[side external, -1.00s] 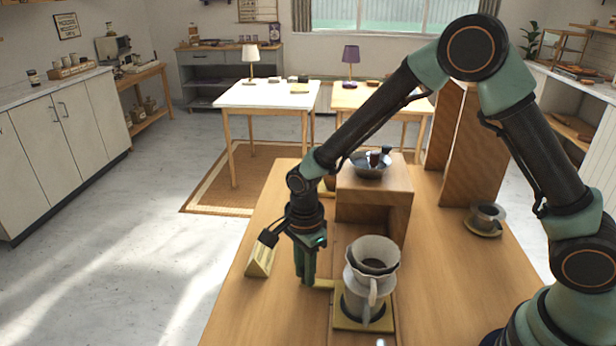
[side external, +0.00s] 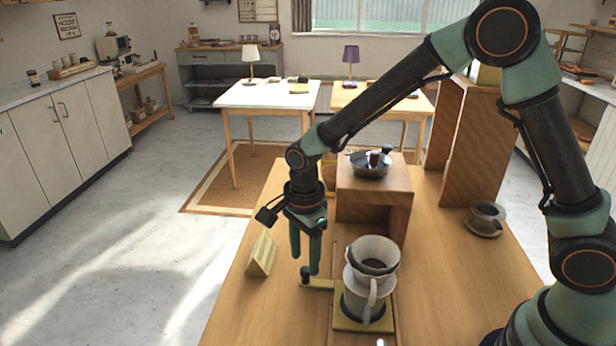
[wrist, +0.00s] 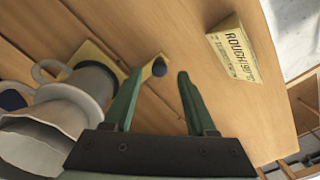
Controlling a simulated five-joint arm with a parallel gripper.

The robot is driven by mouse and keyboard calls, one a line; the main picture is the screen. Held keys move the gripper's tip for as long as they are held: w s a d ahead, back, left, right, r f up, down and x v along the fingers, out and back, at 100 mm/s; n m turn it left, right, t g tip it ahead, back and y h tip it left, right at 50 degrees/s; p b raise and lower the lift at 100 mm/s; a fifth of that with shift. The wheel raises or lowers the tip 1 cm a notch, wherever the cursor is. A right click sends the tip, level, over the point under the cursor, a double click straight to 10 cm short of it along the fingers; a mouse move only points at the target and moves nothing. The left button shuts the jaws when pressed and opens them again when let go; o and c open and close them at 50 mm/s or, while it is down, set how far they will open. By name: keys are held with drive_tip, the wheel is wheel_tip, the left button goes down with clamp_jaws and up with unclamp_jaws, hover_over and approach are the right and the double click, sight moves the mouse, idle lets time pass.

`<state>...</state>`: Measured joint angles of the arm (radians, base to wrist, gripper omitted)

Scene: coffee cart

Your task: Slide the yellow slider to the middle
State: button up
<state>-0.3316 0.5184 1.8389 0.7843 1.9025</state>
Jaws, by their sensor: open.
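The yellow slider (side external: 350,322) is a flat plate on a track in the tabletop, near the front of the table. An arm with a dark knob (side external: 305,274) sticks out from its left side. A white dripper (side external: 373,256) on a pot with a handle stands on the slider. My gripper (side external: 307,268) is open and empty, just above the knob. In the wrist view the knob (wrist: 159,68) shows near the fingertips of my gripper (wrist: 158,72), closer to the left finger. I cannot tell whether they touch.
A yellow wedge-shaped sign (side external: 262,254) stands left of my gripper, near the table's left edge. A wooden box (side external: 375,187) with a metal bowl (side external: 370,165) on it stands behind the slider. A cup on a saucer (side external: 484,234) sits at the right.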

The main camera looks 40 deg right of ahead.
wheel_tip(320, 180, up, 8)
drive_tip(key=shift+f, duration=0.1)
idle(0.4)
drive_tip(key=s+d+r+n+t, duration=0.5)
drive_tip(key=s+d+r+n, duration=0.5)
drive_tip(key=n, duration=0.8)
drive_tip(key=shift+s+d+r+t, duration=0.3)
drive_tip(key=shift+s+d, duration=0.25)
drive_tip(key=shift+d, duration=1.25)
